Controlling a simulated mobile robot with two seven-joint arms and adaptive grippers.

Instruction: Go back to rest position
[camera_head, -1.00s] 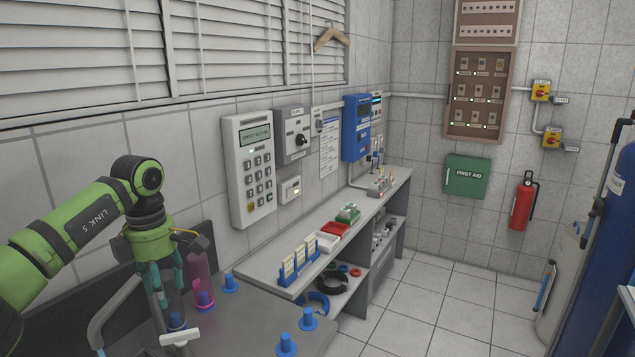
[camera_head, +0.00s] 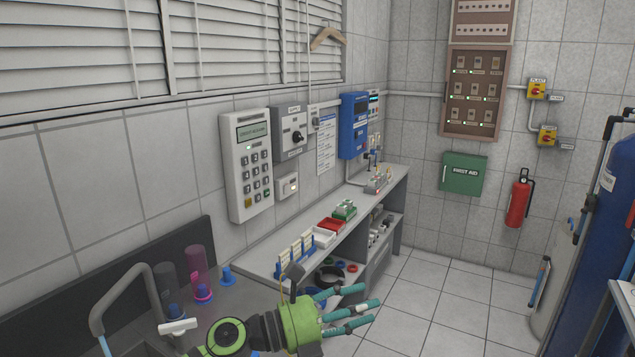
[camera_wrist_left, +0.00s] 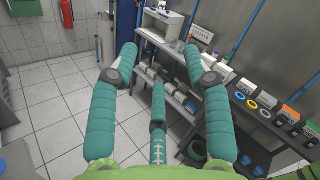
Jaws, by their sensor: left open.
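My left gripper (camera_head: 352,310) is at the bottom middle of the head view, with its teal fingers spread and pointing right. It is open and empty. In the left wrist view its three fingers (camera_wrist_left: 160,75) are apart with nothing between them, and floor and shelving show beyond. A clear pink-based cylinder (camera_head: 198,268) and a darker cylinder (camera_head: 168,287) stand on the grey counter at the lower left, away from the gripper. My right gripper is not in view.
A blue peg (camera_head: 227,276) stands on the grey counter. A bench (camera_head: 265,262) along the wall holds a blue rack (camera_head: 295,256) and small trays. A sink tap (camera_head: 118,298) rises at the lower left. A blue tank (camera_head: 606,240) stands at right. The tiled floor (camera_head: 440,310) is clear.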

